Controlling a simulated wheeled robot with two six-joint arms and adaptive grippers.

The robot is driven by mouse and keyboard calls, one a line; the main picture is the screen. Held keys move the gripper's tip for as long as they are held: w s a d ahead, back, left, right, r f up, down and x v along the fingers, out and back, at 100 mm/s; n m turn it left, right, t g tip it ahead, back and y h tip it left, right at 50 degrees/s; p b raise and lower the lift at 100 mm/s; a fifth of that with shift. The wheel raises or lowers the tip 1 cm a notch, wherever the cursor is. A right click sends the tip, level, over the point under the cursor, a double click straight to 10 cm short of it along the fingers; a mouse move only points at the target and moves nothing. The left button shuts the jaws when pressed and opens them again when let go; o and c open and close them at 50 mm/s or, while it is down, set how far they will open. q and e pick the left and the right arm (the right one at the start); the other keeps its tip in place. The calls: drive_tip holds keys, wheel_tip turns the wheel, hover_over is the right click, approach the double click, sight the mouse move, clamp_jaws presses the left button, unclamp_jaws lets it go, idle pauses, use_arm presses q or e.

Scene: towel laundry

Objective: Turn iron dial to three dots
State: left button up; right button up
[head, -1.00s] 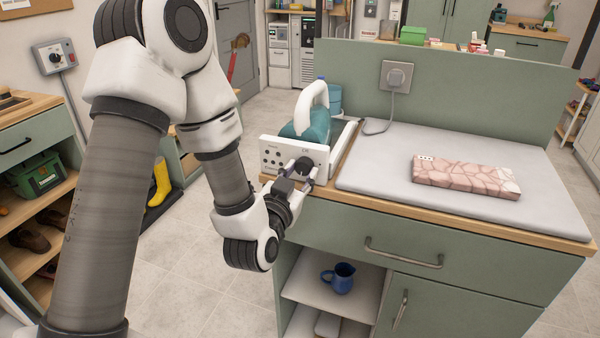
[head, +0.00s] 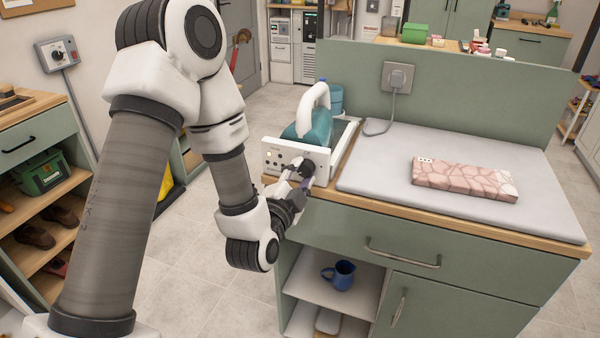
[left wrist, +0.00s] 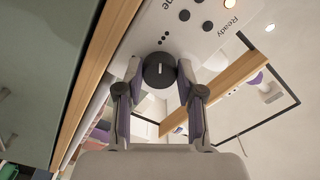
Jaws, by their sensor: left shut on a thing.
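The iron station has a white front panel (head: 284,156) at the left end of the counter, with a teal and white iron (head: 316,122) resting behind it. My left gripper (head: 301,172) is at the panel's lower right. In the left wrist view its two fingers (left wrist: 159,84) are shut on the dial's sides. My right gripper is not in view.
A grey ironing pad (head: 386,194) with a folded pink patterned cloth (head: 464,179) lies right of the station. A grey cord runs from the wall socket (head: 397,77) behind the pad. A blue jug (head: 339,275) stands on the shelf below. A lamp near the word Ready glows (left wrist: 230,3).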

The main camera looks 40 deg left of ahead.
use_arm(q)
drive_tip(key=shift+w+r+m, duration=0.1)
drive_tip(key=shift+r+m, duration=0.1)
drive_tip(key=shift+m, duration=0.2)
drive_tip(key=o, duration=1.1)
drive_tip(key=shift+o, duration=0.2)
drive_tip(key=shift+f, duration=0.1)
